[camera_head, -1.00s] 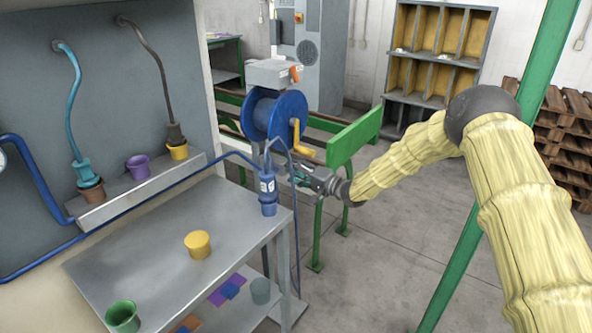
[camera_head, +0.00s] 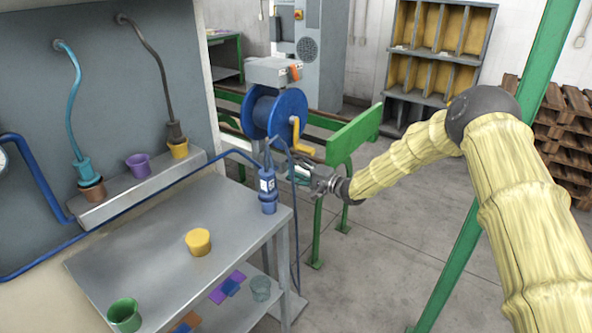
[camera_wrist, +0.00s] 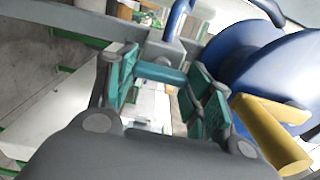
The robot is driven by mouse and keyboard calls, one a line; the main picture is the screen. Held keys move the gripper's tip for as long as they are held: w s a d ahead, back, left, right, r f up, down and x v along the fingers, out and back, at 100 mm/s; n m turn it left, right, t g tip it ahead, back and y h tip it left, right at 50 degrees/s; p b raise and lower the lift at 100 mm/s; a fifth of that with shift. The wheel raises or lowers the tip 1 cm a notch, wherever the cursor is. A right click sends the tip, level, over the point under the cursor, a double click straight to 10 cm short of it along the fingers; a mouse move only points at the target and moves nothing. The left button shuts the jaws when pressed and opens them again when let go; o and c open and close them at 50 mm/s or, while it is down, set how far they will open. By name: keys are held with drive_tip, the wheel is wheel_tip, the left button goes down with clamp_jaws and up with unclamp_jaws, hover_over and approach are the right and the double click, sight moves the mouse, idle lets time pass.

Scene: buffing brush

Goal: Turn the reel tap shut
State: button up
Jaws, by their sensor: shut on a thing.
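The reel tap shows in the wrist view as a grey body (camera_wrist: 165,48) with a teal bar-shaped handle (camera_wrist: 160,72) below it and a blue hose above. My gripper (camera_wrist: 164,82) has its teal-padded fingers on either side of the handle and is shut on it. In the head view my gripper (camera_head: 300,173) is below the blue hose reel (camera_head: 277,112), just right of a blue labelled fitting (camera_head: 267,190). The tap is largely hidden there by the fingers and hoses.
A yellow crank (camera_head: 301,140) sticks out from the reel near my gripper; it also shows in the wrist view (camera_wrist: 270,130). A green rail (camera_head: 352,135) stands behind my wrist. A grey bench (camera_head: 150,235) with cups is at left.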

drive_tip(key=o, duration=1)
drive_tip(key=shift+d, duration=0.1)
drive_tip(key=v, duration=1.2)
